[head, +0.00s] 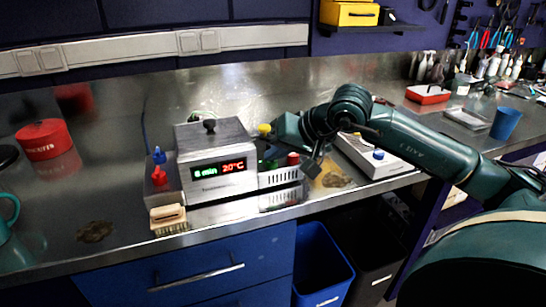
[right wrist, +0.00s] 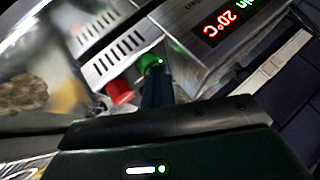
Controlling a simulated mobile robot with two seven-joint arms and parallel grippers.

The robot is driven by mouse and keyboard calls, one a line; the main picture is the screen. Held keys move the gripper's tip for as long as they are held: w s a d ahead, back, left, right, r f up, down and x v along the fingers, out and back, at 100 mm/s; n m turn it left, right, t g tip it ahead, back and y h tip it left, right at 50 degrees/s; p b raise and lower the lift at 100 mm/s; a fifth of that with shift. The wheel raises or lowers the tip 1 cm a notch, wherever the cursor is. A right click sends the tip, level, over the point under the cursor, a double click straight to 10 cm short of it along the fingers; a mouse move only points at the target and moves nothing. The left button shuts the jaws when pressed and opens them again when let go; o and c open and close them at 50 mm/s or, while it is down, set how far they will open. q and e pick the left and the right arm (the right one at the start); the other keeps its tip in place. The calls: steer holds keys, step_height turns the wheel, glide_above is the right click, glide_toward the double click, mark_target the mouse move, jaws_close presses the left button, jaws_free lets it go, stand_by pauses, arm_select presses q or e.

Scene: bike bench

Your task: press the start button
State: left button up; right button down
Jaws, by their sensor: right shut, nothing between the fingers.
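The heated bath unit (head: 215,160) stands on the steel bench, with a lit display reading 6 min and 20°C. On its right is a low vented control box (head: 280,177) with a green button (head: 267,164) and a red button (head: 293,158). In the right wrist view the green button (right wrist: 148,62) is beside the tip of my right gripper (right wrist: 158,76), and the red button (right wrist: 119,92) is to its left. My right gripper (head: 271,152) is shut and empty. Its tip overlaps the green button's edge; I cannot tell whether they touch. My left gripper is out of view.
A red tin (head: 43,140) is further left. The bench front is mostly clear.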

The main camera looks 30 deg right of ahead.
mark_target(276, 163)
steer(key=shift+f, duration=0.15)
steer(key=shift+r+p, duration=2)
steer(key=shift+r, duration=1.25)
